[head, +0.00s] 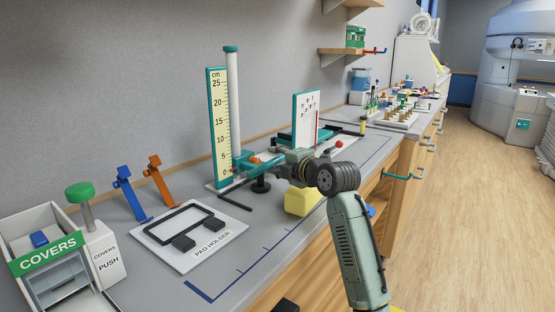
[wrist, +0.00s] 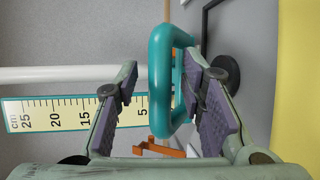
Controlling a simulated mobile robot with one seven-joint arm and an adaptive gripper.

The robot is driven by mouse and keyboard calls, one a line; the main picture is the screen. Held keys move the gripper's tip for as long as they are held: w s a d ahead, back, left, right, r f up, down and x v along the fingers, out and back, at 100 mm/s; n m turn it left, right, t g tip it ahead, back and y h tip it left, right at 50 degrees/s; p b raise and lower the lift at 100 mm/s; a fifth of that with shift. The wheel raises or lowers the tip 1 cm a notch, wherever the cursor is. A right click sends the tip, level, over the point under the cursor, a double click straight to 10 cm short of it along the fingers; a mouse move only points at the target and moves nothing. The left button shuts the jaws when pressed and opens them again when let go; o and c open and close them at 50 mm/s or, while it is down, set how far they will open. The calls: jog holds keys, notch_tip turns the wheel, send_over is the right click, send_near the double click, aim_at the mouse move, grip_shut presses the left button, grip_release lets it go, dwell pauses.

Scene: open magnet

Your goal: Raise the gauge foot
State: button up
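The height gauge has a white post (head: 234,110) with a teal cap, beside a cm scale (head: 217,125) that also shows in the wrist view (wrist: 60,113). Its teal carriage (head: 243,165) sits low, near the 0 mark. The round black foot (head: 261,186) is just above or on the bench; it shows in the wrist view (wrist: 228,70). A teal loop handle (wrist: 160,85) lies between the two purple-padded fingers of my gripper (wrist: 160,105). The fingers are apart; I cannot tell whether the right one touches the loop. In the head view my gripper (head: 282,160) hides part of the handle.
A yellow block (head: 302,201) stands on the bench beneath my gripper. A pad holder tray (head: 190,238), blue (head: 129,194) and orange (head: 160,181) stands and a covers dispenser (head: 47,262) are to the left. A white chart board (head: 307,118) stands behind my wrist.

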grip_shut()
dwell(0.4)
dwell(0.4)
